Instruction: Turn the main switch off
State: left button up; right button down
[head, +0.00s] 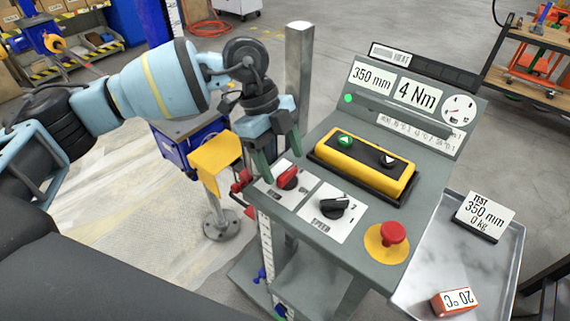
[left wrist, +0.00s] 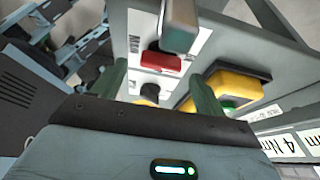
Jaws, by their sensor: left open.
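The main switch, taken to be the red knob (head: 288,177) on a white plate, is at the left end of the grey control panel (head: 335,242). My left gripper (head: 280,164) is open, its two green fingers pointing down at this knob. In the left wrist view the red knob (left wrist: 160,62) shows between the fingertips of my left gripper (left wrist: 161,75); whether they touch it I cannot tell. The plate's lettering is too small to read, and the fingers hide part of it. My right gripper is in neither view.
Beside the red knob is a black SPEED knob (head: 336,206). A yellow button box (head: 362,168) and a red mushroom button (head: 393,233) are further right. A grey post (head: 299,85) rises behind the gripper. A tray (head: 468,262) is at the right.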

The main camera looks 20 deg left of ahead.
aim_at(287, 177)
pick_arm(q)
jog(key=shift+x, duration=1.2)
jog(key=c, duration=1)
